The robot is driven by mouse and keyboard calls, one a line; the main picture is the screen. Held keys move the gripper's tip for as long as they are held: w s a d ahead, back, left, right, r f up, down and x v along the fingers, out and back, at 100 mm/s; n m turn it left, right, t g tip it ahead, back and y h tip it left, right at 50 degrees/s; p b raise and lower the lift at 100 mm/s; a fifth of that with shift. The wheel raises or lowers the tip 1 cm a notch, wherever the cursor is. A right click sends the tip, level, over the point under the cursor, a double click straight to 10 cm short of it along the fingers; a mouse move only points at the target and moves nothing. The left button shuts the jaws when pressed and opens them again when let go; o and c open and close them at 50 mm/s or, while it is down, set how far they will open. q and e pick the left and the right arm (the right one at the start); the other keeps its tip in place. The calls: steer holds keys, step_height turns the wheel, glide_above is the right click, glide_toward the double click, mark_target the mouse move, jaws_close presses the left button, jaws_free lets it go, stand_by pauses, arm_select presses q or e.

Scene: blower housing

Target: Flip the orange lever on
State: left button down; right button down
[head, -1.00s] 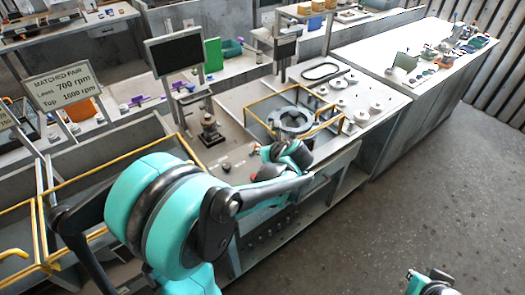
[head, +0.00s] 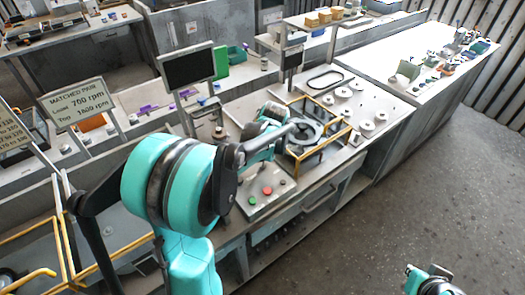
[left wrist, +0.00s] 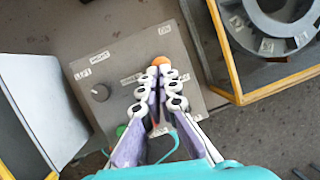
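The orange lever's rounded tip (left wrist: 161,61) shows in the left wrist view, right at the ends of my left gripper's fingers. It rises from a grey control box (left wrist: 75,58) with a label that seems to read ON beyond it. My left gripper (left wrist: 157,76) has its two fingers close together over the box, with no clear gap. The lever's shaft is hidden, and I cannot tell whether the fingers touch it. In the head view, my left arm hides the gripper and lever. My right gripper (head: 432,274) is at the lower right edge, and its fingers are unclear.
A black knob (left wrist: 99,92) and a partly covered green button (left wrist: 121,130) are on the box. A yellow-framed enclosure (left wrist: 233,82) around a grey ring housing (left wrist: 273,25) stands close on the right. A red button (head: 267,190) shows on the box's near part.

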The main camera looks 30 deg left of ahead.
arm_select(q)
steer(key=shift+w+a+h, duration=0.2)
steer(key=shift+a+h, duration=0.1)
steer(key=shift+a, duration=0.25)
steer(key=shift+w+a, duration=0.25)
steer(key=shift+a, duration=0.25)
steer(key=shift+w+a, duration=0.2)
steer(key=shift+a, duration=0.3)
arm_select(e)
steer(key=shift+a+r, duration=0.3)
steer(key=shift+a, duration=0.2)
arm_select(q)
steer(key=shift+r+p, duration=0.1)
steer(key=shift+p, duration=0.25)
arm_select(e)
steer(key=shift+r, duration=0.1)
arm_select(q)
steer(key=shift+r+p, duration=0.55)
steer(key=shift+r, duration=0.2)
arm_select(e)
steer(key=shift+r, duration=0.5)
